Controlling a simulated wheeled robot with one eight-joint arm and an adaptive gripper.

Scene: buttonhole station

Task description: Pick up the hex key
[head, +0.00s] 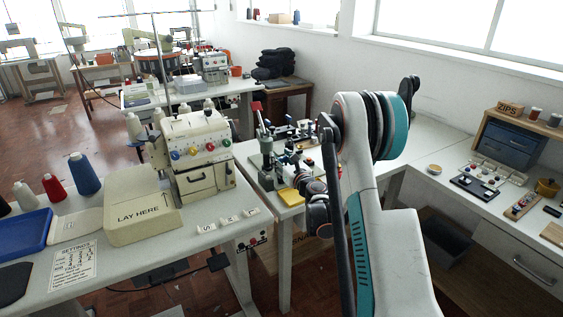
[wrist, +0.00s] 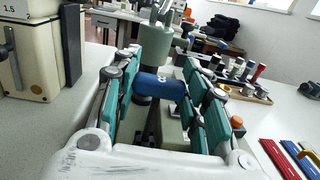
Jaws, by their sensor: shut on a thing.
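My gripper (wrist: 168,66) shows in the wrist view with its teal-padded fingers on either side of a blue cylinder (wrist: 160,87). The cylinder lies crosswise and spans the gap between the fingers. It looks like the grip of the hex key, but no bare metal shaft can be made out. Dark and grey-green machine parts show behind and below it.
A green machine (head: 265,165) and a yellow piece (head: 289,196) stand on the small bench behind my arm. A beige overlocker (head: 198,155) is on the left table. In the wrist view, a beige box (wrist: 30,62) is close on the left, a rack (wrist: 240,86) on the right.

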